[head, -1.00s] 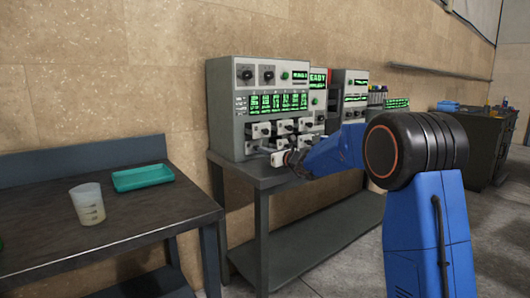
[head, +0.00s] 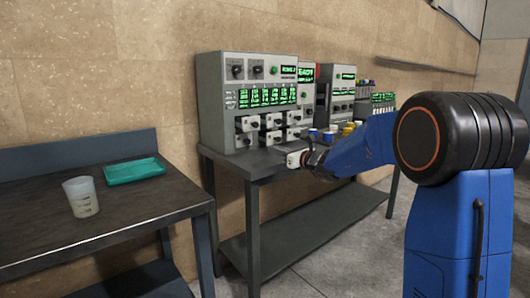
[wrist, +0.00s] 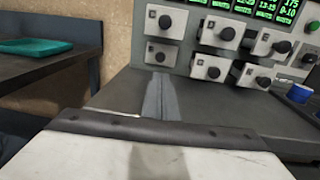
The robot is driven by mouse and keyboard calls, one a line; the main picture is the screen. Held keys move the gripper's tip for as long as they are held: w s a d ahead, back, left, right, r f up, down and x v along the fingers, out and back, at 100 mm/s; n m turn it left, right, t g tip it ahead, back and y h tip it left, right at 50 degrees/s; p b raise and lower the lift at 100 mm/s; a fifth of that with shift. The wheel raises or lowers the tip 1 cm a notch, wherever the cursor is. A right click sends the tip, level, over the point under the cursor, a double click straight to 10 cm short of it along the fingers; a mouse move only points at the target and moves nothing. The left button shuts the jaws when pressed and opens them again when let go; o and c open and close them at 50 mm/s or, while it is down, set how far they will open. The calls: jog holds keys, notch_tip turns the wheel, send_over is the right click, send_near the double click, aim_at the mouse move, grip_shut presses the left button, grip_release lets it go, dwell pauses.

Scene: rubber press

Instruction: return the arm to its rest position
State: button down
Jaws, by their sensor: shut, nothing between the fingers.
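My gripper (head: 291,160) is at the end of my blue arm, near the front edge of the machine bench (head: 262,168). In the wrist view its two thin grey fingers (wrist: 160,97) are together with nothing between them. They point toward the grey control machine (head: 262,98), below its knob blocks (wrist: 213,68). The fingers appear apart from the machine. The arm is extended forward, and its large black joint covers part of the right side of the head view.
A dark table (head: 125,205) at left holds a teal tray (head: 131,171) and a translucent beaker (head: 81,197). Small coloured cups (head: 329,137) stand on the bench beside my arm. More machines (head: 341,98) stand along the wall. Open floor shows in front of the bench.

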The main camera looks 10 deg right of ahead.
jog(key=s+a+f+n+g, duration=0.25)
jog(key=s+n, duration=0.35)
jog(key=s, duration=0.5)
jog(key=s+a+f+n+g+h, duration=0.1)
jog(key=s+a+n+g, duration=0.3)
jog(key=s, duration=0.7)
jog(key=s+f+n+g, duration=0.2)
jog(key=s+n, duration=0.5)
jog(key=s, duration=0.4)
jog(key=s+d+f+n+h, duration=0.3)
jog(key=s+d+f+n, duration=0.1)
jog(key=s, duration=0.4)
jog(key=s+d+f+n+g+h, duration=0.1)
jog(key=s+d+f+n+h, duration=0.2)
jog(key=s+d, duration=0.3)
jog(key=s+d+f+n+h, duration=0.3)
jog(key=s+d+f+n, duration=0.2)
jog(key=s, duration=0.6)
jog(key=shift+d+f, duration=0.2)
jog(key=shift+d, duration=0.25)
jog(key=shift+g, duration=0.25)
